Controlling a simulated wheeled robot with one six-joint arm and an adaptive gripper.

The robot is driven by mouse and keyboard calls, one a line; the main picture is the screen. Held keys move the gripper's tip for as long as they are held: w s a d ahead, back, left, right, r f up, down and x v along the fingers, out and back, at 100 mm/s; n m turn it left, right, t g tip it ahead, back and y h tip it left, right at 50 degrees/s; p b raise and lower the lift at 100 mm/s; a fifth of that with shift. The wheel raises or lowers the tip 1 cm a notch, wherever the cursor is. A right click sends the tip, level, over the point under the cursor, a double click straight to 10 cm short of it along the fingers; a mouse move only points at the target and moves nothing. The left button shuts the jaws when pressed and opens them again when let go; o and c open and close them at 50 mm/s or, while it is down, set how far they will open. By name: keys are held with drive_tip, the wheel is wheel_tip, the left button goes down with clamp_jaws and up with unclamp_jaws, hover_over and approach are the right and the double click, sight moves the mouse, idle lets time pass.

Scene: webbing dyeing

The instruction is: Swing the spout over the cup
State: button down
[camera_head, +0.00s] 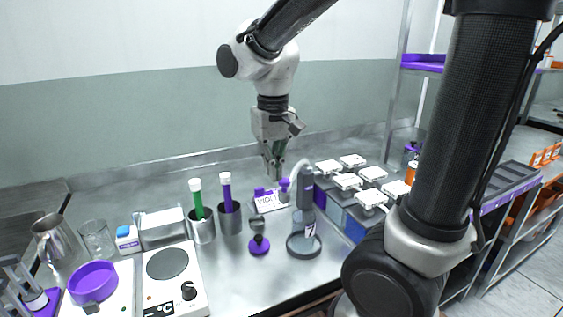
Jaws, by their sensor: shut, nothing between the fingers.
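A grey dispenser (306,212) with a ring-shaped base stands in the middle of the steel counter. Its pale curved spout (299,165) arches to the left and ends in a purple tip (284,185). A small dark cup-like piece (257,224) on a purple round foot stands to the left of the dispenser; I cannot tell for sure that it is the cup. The spout's tip is to the right of it, not over it. My gripper (275,174) points down, shut and empty, close to the spout's tip. I cannot tell whether they touch.
Metal beakers with a green tube (197,204) and a purple tube (226,198) stand left. A label card (268,203) lies behind the cup-like piece. White-lidded containers (347,181) crowd the right. A hotplate (172,283) sits front left. The counter's front middle is clear.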

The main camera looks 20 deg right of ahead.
drive_tip(key=shift+s+f+g, duration=0.3)
drive_tip(key=shift+s+f, duration=0.5)
drive_tip(key=shift+f, duration=0.05)
drive_tip(key=shift+s+d, duration=0.65)
drive_tip(key=shift+s, duration=0.25)
drive_tip(key=shift+s+d, duration=0.7)
drive_tip(key=shift+d, duration=0.05)
wheel_tip(320, 180, up, 7)
hover_over(285, 182)
drive_tip(key=shift+d+r, duration=0.15)
drive_tip(key=shift+d, duration=0.15)
